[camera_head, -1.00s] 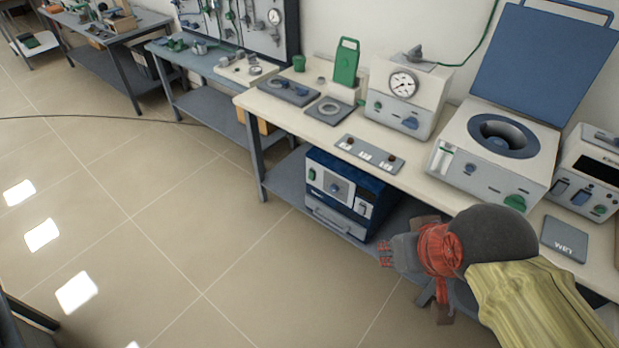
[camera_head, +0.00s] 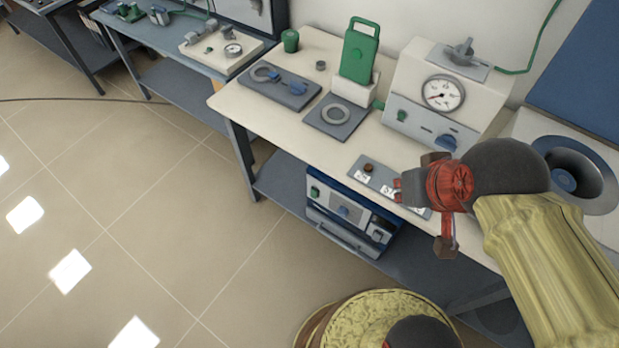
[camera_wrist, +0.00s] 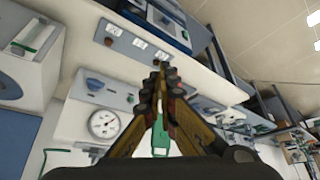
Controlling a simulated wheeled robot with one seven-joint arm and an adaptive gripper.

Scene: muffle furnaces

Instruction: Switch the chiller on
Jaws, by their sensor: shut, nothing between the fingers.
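My gripper (camera_head: 398,190) is shut and empty, at the bench's front edge over the right part of a grey switch panel (camera_head: 356,171). The panel has a brown round knob (camera_head: 369,168) and white labels; my gripper hides its right part. In the wrist view the closed fingertips (camera_wrist: 160,68) lie just below the panel (camera_wrist: 128,42) in the picture; contact cannot be told. A blue and white boxed unit (camera_head: 343,211) with a green switch (camera_head: 315,192) stands on the shelf under the panel. I cannot read which device is the chiller.
A cream box with a dial gauge (camera_head: 443,94) stands behind my gripper. A green upright holder (camera_head: 359,55) and grey plates (camera_head: 279,88) stand to its left. A round-welled machine (camera_head: 575,175) is at right. The floor at left is clear.

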